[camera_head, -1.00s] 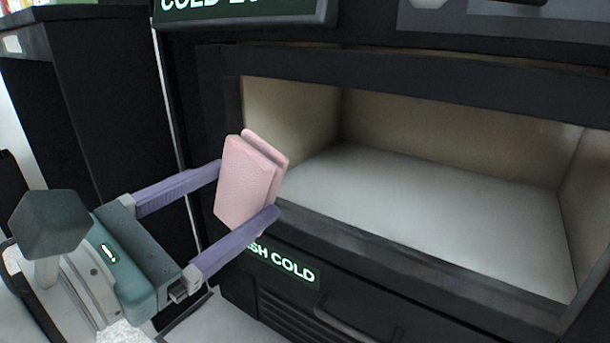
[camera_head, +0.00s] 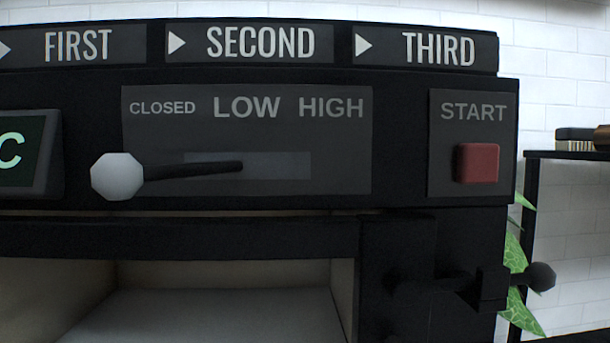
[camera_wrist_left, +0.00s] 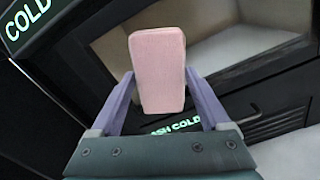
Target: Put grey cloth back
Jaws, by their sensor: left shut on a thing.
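A pink, folded, block-like thing (camera_wrist_left: 158,70) is held upright between the two purple fingers of my left gripper (camera_wrist_left: 158,85) in the left wrist view. The gripper is shut on it, in front of the dark machine. No grey cloth shows; the held thing looks pink. The machine's open chamber (camera_wrist_left: 235,50) has pale inner walls and lies beyond the held thing to the right; it also shows at the bottom of the head view (camera_head: 215,310). The chamber looks empty where it shows. My right gripper is not in view.
The head view shows the machine's control panel: a lever (camera_head: 118,176) with a pale knob under CLOSED, LOW and HIGH, and a red START button (camera_head: 477,163). A dark handle (camera_head: 490,285) juts out at right, near green leaves (camera_head: 524,305) and a dark shelf (camera_head: 575,154).

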